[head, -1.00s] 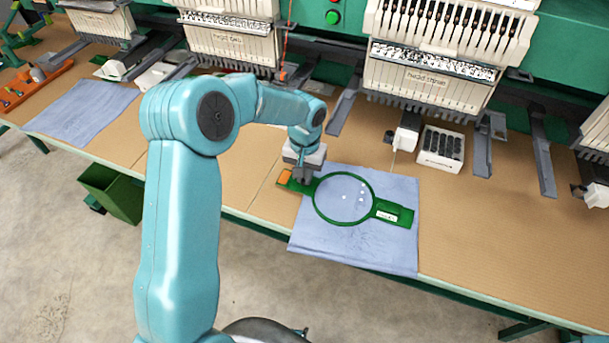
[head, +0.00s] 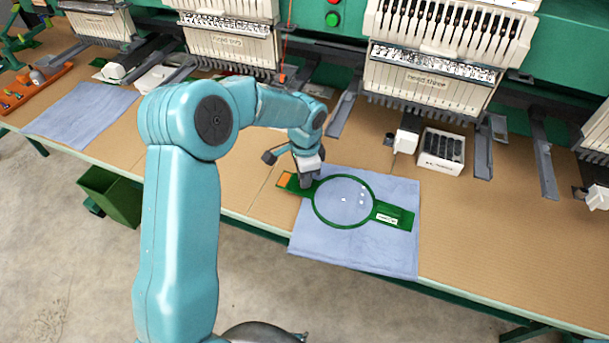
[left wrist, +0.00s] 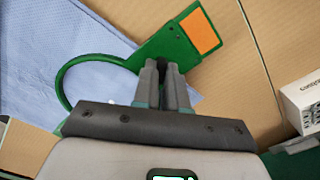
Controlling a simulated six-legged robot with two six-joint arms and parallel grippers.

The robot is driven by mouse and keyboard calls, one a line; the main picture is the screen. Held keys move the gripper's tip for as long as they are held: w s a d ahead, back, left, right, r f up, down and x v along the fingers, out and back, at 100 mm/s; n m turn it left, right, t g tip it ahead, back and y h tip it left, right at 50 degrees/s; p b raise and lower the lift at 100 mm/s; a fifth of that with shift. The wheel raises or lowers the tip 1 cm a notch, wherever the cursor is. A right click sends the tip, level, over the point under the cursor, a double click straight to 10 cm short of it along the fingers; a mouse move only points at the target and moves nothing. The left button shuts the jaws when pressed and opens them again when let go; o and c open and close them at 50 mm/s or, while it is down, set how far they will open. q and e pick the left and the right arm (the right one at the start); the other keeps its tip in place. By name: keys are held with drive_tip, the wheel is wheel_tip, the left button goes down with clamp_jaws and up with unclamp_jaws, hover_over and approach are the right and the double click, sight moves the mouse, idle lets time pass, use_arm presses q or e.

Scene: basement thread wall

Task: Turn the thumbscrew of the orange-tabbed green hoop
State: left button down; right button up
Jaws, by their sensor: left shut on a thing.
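The green hoop (head: 394,211) lies flat on a blue cloth (head: 350,252), partly over its left edge. Its orange tab (head: 285,179) is at the left end and shows clearly in the left wrist view (left wrist: 201,31). My left gripper (head: 304,187) points down at the hoop's left side, between ring and orange tab. In the left wrist view its fingers (left wrist: 163,66) are close together on a small dark thumbscrew at the edge of the green bracket. The fingers hide most of the thumbscrew. My right gripper is in neither view.
Embroidery machine heads (head: 425,75) stand along the back. A white box with dark spools (head: 440,150) is right of the hoop. Another blue cloth (head: 80,113) and an orange tool tray (head: 35,88) lie at the left. The table right of the cloth is clear.

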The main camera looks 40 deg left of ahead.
use_arm(q)
drive_tip(key=m, duration=0.3)
drive_tip(key=shift+m, duration=0.3)
drive_tip(key=shift+m+p, duration=0.45)
drive_tip(key=shift+m, duration=1.45)
drive_tip(key=c, duration=1.2)
unclamp_jaws()
drive_tip(key=shift+o, duration=0.2)
drive_tip(key=shift+r, duration=0.1)
wheel_tip(320, 180, up, 16)
drive_tip(key=shift+r, duration=0.1)
